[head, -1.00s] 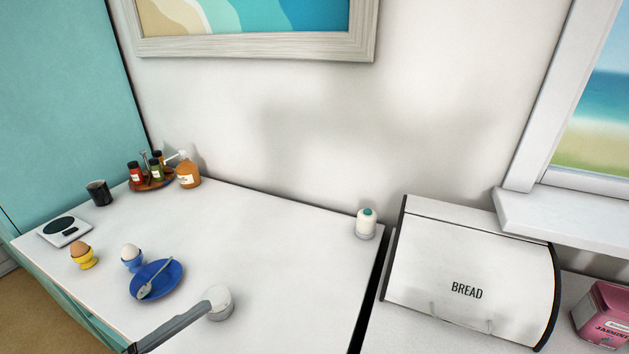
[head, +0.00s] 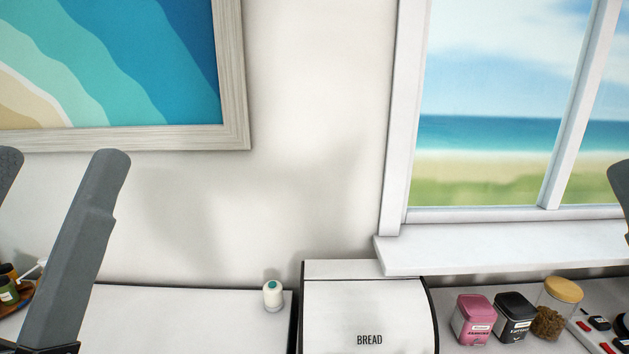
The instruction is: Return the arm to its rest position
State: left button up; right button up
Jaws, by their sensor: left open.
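My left gripper (head: 61,158) shows at the left of the head view with its two grey fingers pointing up and well apart. It is open with nothing between the fingers. One finger is partly cut off by the left edge of the picture. It stands in front of the wall and the white counter (head: 190,320). A small dark grey part of my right gripper (head: 620,190) shows at the right edge; the rest is out of the picture.
A white bread box (head: 368,310) stands on the counter, with a small white container with a green top (head: 272,294) to its left. A pink tin (head: 473,320), a black tin (head: 514,316) and a wooden-lidded jar (head: 558,305) stand to its right, below the window sill (head: 490,252).

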notch_tip(320, 180, up, 24)
jog(key=p, duration=2.1)
